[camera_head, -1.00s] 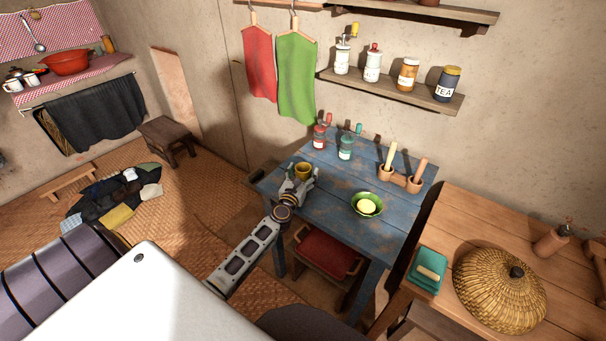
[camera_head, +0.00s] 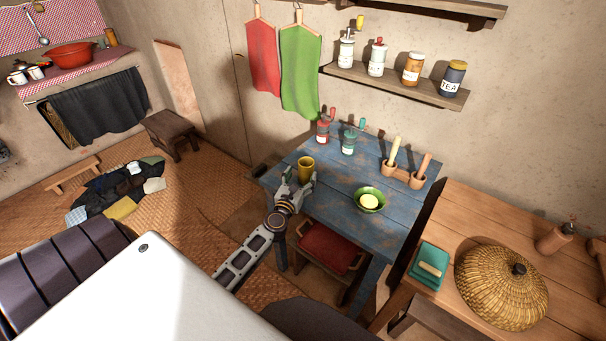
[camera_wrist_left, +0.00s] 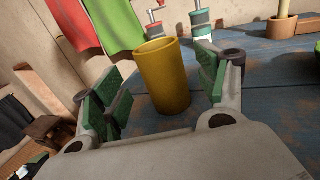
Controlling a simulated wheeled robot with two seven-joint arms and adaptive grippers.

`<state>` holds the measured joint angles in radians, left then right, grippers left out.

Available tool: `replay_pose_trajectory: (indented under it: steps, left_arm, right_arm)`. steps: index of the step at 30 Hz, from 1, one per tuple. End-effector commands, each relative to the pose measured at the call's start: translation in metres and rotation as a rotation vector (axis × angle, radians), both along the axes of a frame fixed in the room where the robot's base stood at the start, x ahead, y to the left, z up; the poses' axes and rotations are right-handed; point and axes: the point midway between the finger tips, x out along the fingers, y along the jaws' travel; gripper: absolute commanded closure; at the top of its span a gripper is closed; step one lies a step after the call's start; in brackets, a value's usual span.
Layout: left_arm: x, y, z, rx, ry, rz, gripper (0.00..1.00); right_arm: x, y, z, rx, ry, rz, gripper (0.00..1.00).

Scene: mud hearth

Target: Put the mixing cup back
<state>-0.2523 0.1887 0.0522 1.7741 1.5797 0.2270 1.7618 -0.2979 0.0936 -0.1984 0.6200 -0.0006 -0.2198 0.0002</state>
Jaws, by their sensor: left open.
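The mixing cup, a mustard-yellow cylinder (camera_head: 306,168), stands upright at the left part of the blue table (camera_head: 333,217). It also shows in the left wrist view (camera_wrist_left: 165,78), between and just beyond the green finger pads. My left gripper (camera_head: 297,179) is at the near side of the cup, open, with a finger to each side of it. In the left wrist view a gap shows between the cup and the right pads, and a gap on the left too. The cup's lower near side is partly hidden by the gripper in the head view. My right gripper is not in view.
On the blue table are a green bowl (camera_head: 370,200), red (camera_head: 325,130) and green (camera_head: 349,140) grinders, and wooden holders (camera_head: 405,175) with pestles. A wall shelf (camera_head: 395,86) above holds several jars. A red-cushioned stool (camera_head: 326,247) stands under the table's near edge.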

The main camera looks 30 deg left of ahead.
Motion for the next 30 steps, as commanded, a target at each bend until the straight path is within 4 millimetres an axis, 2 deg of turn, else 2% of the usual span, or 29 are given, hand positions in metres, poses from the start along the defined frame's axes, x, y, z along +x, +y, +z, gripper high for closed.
replay_pose_trajectory:
  steps: [4,18,30]
  left_arm:
    - [-0.014,-0.003,-0.001,-0.001,0.001,0.0,0.27]
    - [-0.051,-0.012,-0.001,-0.001,0.001,0.0,0.27]
    - [-0.061,-0.015,0.0,-0.001,0.0,0.001,0.27]
  right_arm:
    - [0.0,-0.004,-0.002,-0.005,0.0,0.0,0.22]
    - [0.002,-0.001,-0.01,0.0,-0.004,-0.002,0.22]
    - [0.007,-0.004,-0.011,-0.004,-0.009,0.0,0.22]
